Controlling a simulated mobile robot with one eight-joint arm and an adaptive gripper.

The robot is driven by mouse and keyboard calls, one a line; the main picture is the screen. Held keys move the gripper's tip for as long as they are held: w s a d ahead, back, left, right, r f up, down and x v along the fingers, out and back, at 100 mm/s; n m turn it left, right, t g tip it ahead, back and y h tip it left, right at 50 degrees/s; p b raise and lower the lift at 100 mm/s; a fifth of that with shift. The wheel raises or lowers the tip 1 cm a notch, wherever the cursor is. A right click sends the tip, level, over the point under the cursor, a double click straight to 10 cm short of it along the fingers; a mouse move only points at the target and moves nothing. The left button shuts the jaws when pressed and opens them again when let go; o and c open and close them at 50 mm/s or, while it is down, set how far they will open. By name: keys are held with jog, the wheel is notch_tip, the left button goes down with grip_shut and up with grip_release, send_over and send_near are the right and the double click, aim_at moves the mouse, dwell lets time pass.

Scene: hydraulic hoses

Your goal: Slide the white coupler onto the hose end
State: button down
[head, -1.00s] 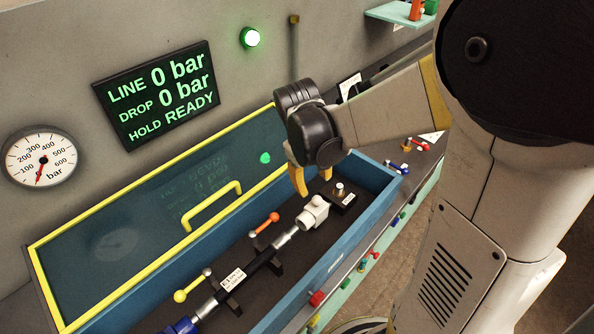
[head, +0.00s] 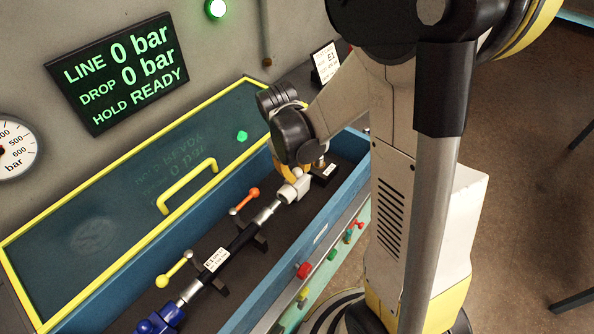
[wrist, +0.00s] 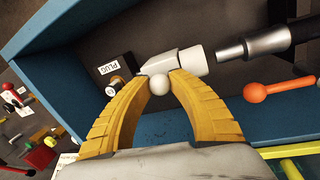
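The white coupler (wrist: 177,66) has a rounded block body, a sleeve on one side and a round white knob (wrist: 158,84). In the head view the coupler (head: 294,187) sits in the blue tray, just beyond the silver hose end (head: 267,212). In the wrist view the sleeve faces the metal hose end (wrist: 232,53), roughly in line, with a narrow gap. My gripper (wrist: 159,77) has its yellow fingertips on both sides of the knob, seemingly touching it. In the head view the gripper (head: 289,170) is over the coupler and partly hides it.
A block labelled PLUG (wrist: 107,72) stands close beside the coupler. The blue tray wall (wrist: 62,68) runs near the fingers. Orange (head: 252,193) and yellow (head: 162,281) handles stand along the hose. The yellow-framed lid (head: 100,222) is behind the tray.

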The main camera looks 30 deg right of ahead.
aim_at(290, 187)
jog(key=shift+s+a, duration=0.25)
jog(key=shift+a, duration=0.35)
jog(key=shift+s+a, duration=0.25)
jog(key=shift+a, duration=0.4)
jog(key=shift+s+a, duration=0.25)
jog(key=shift+a, duration=0.35)
jog(key=shift+d, duration=0.15)
jog(key=c, duration=1.2)
grip_release()
jog(key=shift+a, duration=0.2)
jog(key=shift+o, duration=0.2)
jog(key=shift+r, duration=0.15)
notch_tip(290, 187, up, 12)
jog(key=a, duration=0.2)
jog(key=shift+s+f, duration=0.25)
jog(key=shift+a, duration=0.1)
